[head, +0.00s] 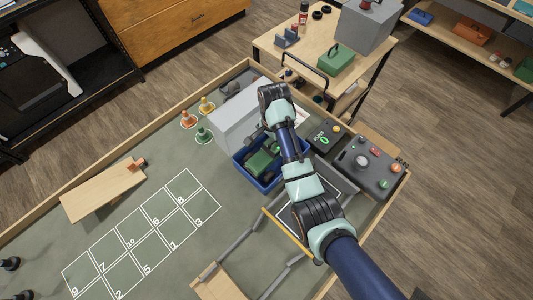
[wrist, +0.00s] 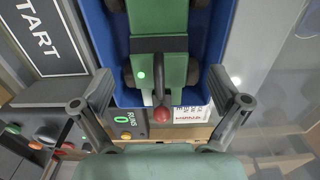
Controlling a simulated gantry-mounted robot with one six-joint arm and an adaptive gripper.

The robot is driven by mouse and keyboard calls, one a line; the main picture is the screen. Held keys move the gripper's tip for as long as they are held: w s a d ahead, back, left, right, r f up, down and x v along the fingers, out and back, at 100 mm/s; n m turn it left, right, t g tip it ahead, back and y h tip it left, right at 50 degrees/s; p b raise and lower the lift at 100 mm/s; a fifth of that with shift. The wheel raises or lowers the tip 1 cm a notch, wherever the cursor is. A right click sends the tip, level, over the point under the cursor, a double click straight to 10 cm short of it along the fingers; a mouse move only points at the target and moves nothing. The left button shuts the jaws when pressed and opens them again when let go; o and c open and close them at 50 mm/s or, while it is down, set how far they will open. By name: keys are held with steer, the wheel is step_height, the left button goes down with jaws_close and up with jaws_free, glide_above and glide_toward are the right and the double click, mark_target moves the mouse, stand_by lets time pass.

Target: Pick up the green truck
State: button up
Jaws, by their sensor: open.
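The green truck (head: 262,163) sits in a blue bin (head: 240,174) near the middle of the head view, partly hidden by my arm. In the wrist view the truck (wrist: 160,40) lies lengthwise inside the blue bin (wrist: 214,50). I cannot tell the exact gap between fingers and truck. In the head view the gripper's fingertips are largely hidden by the arm.
A control panel with buttons (head: 366,165) and a small display box (head: 326,136) are to the right. Small cones (head: 204,134), a wooden ramp (head: 100,190) and a numbered grid (head: 145,235) occupy the left of the table.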

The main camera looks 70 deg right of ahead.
step_height(320, 180, down, 6)
steer(key=shift+a+r, duration=0.1)
steer(key=shift+r, duration=0.1)
steer(key=c, duration=1.8)
